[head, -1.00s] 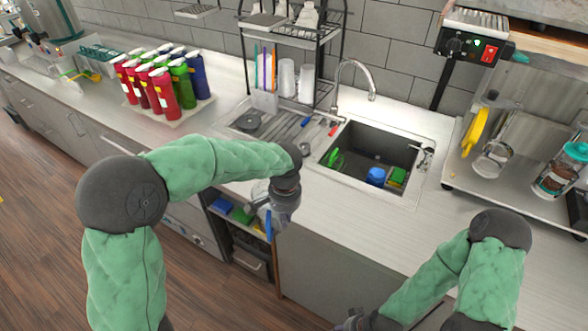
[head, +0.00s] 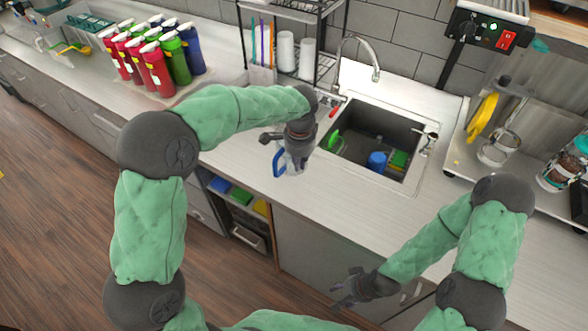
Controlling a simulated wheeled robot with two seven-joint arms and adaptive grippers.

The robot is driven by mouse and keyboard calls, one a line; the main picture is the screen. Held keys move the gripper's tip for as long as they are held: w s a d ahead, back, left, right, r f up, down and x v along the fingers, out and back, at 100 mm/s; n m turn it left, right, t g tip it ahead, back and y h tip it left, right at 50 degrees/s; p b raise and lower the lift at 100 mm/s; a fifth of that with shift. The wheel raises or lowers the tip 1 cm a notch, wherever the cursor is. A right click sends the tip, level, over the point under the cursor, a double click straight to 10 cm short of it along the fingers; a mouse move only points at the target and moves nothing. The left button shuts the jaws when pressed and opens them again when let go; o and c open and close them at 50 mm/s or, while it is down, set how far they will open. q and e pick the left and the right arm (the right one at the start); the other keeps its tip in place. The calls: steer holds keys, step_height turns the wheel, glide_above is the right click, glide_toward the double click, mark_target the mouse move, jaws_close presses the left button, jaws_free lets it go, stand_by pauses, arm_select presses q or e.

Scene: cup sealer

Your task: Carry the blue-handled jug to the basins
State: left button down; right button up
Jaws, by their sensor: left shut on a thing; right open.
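The blue-handled jug (head: 279,161) is in my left gripper (head: 290,148), in front of the sink at the counter's front edge. Its blue handle shows on the left, and the clear body is mostly hidden behind the gripper. The gripper is shut on the jug. The sink basin (head: 352,152) lies just to the right of the jug, with a blue cup (head: 377,161), a green item and a sponge inside. My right gripper (head: 345,288) is open and empty, low in front of the cabinet doors.
A chrome faucet (head: 375,62) stands behind the basin. A black rack (head: 318,45) with white cups is at the back. Several coloured bottles (head: 155,65) stand on a tray at left. A shelf with a yellow-handled jug (head: 483,117) is at right.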

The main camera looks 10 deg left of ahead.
arm_select(q)
steer(key=w+f, duration=0.1)
steer(key=w+a+f, duration=0.1)
steer(key=f, duration=0.1)
steer(key=w+a+f, duration=0.1)
steer(key=f, duration=0.1)
steer(key=shift+w, duration=0.3)
steer(key=shift+w+a+f+b, duration=0.15)
steer(key=shift+f+b, duration=0.25)
steer(key=shift+f, duration=1.25)
steer(key=shift+f, duration=0.2)
steer(key=c, duration=1.4)
jaws_free()
steer(key=r, duration=0.4)
steer(key=r+p, duration=0.1)
steer(key=r, duration=0.7)
steer(key=shift+s+r, duration=0.1)
steer(key=shift+s, duration=0.3)
